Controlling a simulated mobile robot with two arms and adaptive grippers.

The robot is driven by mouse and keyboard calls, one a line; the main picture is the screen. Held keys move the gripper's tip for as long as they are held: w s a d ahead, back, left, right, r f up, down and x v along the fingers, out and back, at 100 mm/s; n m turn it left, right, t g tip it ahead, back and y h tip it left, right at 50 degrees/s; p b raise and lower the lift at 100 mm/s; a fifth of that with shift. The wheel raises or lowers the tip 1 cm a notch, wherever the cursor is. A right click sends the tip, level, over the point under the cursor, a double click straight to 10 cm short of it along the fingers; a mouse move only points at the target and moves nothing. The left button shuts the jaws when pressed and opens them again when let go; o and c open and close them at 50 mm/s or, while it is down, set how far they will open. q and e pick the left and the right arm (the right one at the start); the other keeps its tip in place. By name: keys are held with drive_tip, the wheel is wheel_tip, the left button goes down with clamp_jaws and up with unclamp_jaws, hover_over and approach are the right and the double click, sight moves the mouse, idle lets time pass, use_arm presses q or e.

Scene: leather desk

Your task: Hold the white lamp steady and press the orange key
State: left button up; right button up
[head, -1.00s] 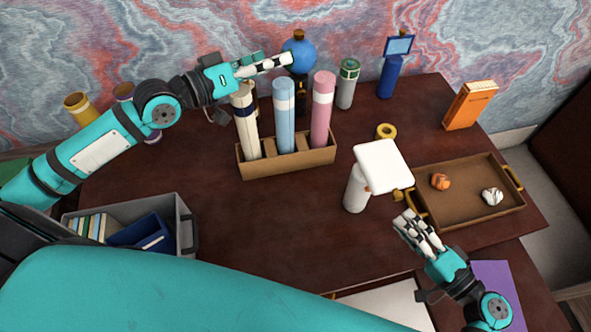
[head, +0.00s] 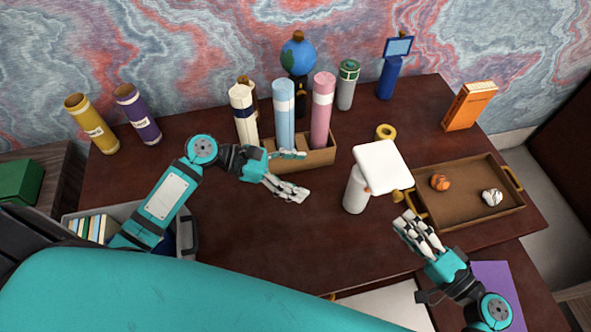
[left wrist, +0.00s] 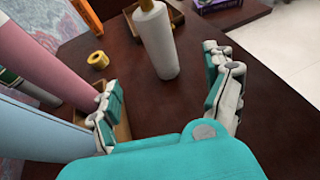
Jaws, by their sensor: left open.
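The white lamp (head: 355,190) stands upright on the desk, with a tilted square white head (head: 383,166). Its white body also shows ahead of the fingers in the left wrist view (left wrist: 157,42). A small amber-orange part (head: 398,196) shows just below the head's right edge; I cannot tell if it is the orange key. My left gripper (head: 300,176) is open and empty, left of the lamp and apart from it; its spread fingers show in the left wrist view (left wrist: 160,85). My right gripper (head: 412,226) is below and right of the lamp, beside the tray; its opening is unclear.
A brown holder (head: 318,157) with cream, blue and pink tubes stands close behind my left gripper. A brown tray (head: 465,215) with two crumpled balls lies right of the lamp. A yellow tape roll (head: 385,131) lies behind it. The desk between left gripper and lamp is clear.

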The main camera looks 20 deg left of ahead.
sight(360, 188)
use_arm(q)
drive_tip(key=x, duration=1.7)
drive_tip(key=shift+w, duration=0.15)
drive_tip(key=shift+f, duration=0.1)
drive_tip(key=c, duration=1.6)
use_arm(e)
drive_tip(key=shift+c, duration=0.3)
use_arm(q)
drive_tip(key=shift+c, duration=0.2)
use_arm(e)
clamp_jaws()
use_arm(q)
drive_tip(key=shift+a, duration=0.1)
